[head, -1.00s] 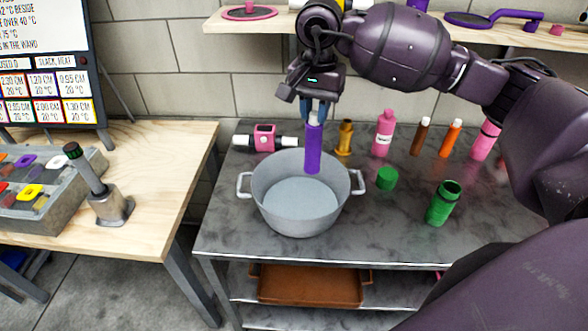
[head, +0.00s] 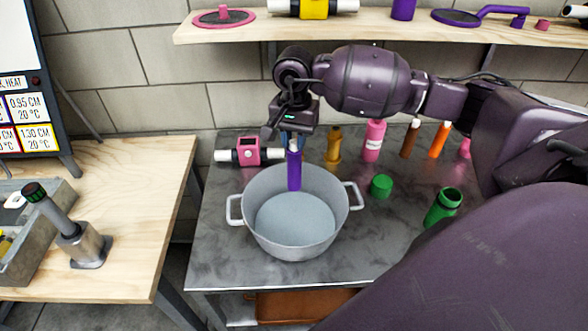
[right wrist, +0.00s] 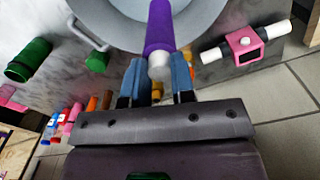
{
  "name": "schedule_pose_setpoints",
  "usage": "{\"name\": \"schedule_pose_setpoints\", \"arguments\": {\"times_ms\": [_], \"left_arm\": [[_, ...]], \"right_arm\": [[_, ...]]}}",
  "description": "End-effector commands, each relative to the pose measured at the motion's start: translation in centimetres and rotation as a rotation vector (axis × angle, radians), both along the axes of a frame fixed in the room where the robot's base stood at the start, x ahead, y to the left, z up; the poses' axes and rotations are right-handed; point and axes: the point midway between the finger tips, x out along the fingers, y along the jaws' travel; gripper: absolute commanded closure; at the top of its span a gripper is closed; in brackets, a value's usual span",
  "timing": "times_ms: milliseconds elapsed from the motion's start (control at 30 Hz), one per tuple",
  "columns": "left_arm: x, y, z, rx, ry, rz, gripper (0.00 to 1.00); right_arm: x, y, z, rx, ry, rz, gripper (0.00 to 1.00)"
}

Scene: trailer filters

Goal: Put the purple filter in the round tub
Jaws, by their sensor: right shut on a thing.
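The purple filter (head: 294,171) is a slim upright tube with a white top end. My right gripper (head: 292,138) is shut on that top end, and the tube hangs down over the back part of the round grey tub (head: 258,243). The tub is empty inside and has two side handles. In the right wrist view, the filter (right wrist: 159,28) sits between the blue fingertips (right wrist: 158,75) and points into the tub (right wrist: 203,22). I cannot tell whether the filter's lower end touches the tub. My left gripper is not in view.
A pink holder with white ends (head: 248,152) stands behind the tub to the left. A green cap (head: 381,186) and an open green bottle (head: 443,207) stand to the right. Several bottles, including a pink one (head: 373,141), line the back. A wooden shelf (head: 390,29) runs above.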

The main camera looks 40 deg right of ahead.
Motion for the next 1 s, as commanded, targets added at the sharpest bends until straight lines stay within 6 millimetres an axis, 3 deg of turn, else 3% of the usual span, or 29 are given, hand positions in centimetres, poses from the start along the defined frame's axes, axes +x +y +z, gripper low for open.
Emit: {"name": "schedule_pose_setpoints", "arguments": {"times_ms": [233,533,800,1000], "left_arm": [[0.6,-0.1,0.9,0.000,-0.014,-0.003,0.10],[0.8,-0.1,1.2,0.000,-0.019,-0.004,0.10],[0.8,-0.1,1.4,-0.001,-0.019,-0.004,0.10],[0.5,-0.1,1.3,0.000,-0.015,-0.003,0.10]], "right_arm": [[-0.1,0.0,-4.6,0.001,0.002,-0.001,1.00],[0.0,0.0,-6.5,0.000,0.001,-0.001,1.00],[0.0,0.1,-9.8,0.001,0.001,0.000,1.00],[0.0,0.0,-10.0,0.001,-0.001,0.001,1.00]]}}
